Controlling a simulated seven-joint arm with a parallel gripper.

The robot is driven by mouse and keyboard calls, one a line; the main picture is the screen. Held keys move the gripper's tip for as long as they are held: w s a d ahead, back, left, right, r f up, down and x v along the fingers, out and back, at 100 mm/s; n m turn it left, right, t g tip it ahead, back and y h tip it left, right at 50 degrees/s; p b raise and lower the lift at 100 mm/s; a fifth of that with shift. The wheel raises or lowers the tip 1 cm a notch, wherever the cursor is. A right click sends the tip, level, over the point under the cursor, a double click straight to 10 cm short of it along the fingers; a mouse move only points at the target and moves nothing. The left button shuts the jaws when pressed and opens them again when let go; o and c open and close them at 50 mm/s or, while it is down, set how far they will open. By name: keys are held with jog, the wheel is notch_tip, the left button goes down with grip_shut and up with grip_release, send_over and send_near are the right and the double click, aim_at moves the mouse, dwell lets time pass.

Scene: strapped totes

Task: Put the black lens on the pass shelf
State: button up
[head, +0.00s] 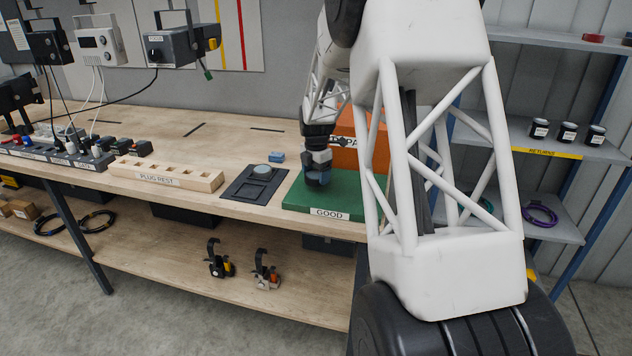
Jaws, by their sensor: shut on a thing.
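My gripper (317,170) is low over the green pad (300,203) labelled GOOD, at the bench's right end. It is shut on a small dark object (316,181) close to the pad. The fingers cover much of this object, so I cannot tell for sure that it is the black lens, nor whether it touches the pad. An orange box (347,122) behind has partly hidden lettering with "PA" in it. No label reading PASS in full is visible; my arm hides part of that area.
A rack shelf labelled RETURNS (554,153) at right holds several black labelled cylinders (567,133). A dark tray (254,186) with a round grey piece, a small blue block (277,157) and a wooden PLUG REST block (165,174) are left of the pad.

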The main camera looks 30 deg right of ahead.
aim_at(316, 174)
jog(key=shift+f, duration=1.5)
jog(key=shift+f, duration=0.15)
jog(key=o, duration=1)
jog(key=shift+o, duration=0.2)
notch_tip(316, 174, up, 12)
jog(key=shift+r, duration=0.15)
